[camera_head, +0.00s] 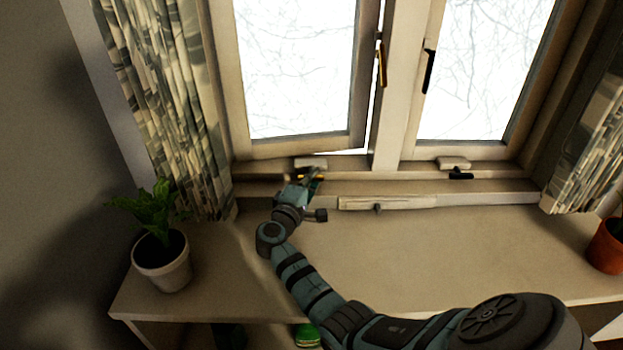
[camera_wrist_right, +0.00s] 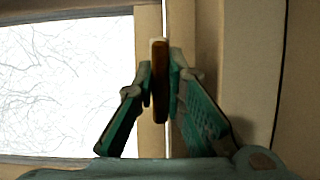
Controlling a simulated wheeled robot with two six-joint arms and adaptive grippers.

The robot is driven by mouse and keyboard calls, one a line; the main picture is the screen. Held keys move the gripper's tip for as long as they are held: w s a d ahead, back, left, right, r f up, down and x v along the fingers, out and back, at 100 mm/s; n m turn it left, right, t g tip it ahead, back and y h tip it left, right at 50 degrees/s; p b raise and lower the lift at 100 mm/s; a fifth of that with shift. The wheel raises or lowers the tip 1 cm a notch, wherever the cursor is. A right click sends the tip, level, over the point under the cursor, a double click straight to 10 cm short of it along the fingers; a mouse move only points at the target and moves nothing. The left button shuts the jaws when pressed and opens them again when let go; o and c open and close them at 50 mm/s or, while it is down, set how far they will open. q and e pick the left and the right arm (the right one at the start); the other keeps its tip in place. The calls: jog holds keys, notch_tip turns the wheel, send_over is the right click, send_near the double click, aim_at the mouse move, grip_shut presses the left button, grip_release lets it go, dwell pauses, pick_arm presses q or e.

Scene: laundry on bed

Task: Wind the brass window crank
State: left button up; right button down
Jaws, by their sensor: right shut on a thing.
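The brass crank (camera_head: 299,177) is a small golden bit at the sill below the left window sash, mostly covered by my right gripper (camera_head: 312,182). In the right wrist view the crank's brown-gold handle (camera_wrist_right: 160,85) stands upright between the two green-padded fingers of my right gripper (camera_wrist_right: 160,85). The fingers are shut on it. The left window sash (camera_head: 300,148) stands ajar, with a bright gap at its lower right corner. My left gripper is not in view.
A potted plant (camera_head: 163,262) stands at the left end of the ledge (camera_head: 430,245), and a terracotta pot (camera_head: 607,247) at the right. Patterned curtains (camera_head: 165,100) hang at both sides. A dark-handled fitting (camera_head: 460,172) sits under the right window. The ledge's middle is clear.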

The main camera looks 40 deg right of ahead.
jog(key=c, duration=1.6)
grip_release()
jog(key=shift+c, duration=0.2)
jog(key=v, duration=0.7)
jog(key=shift+s+a, duration=0.2)
jog(key=shift+a, duration=0.15)
jog(key=shift+d, duration=0.1)
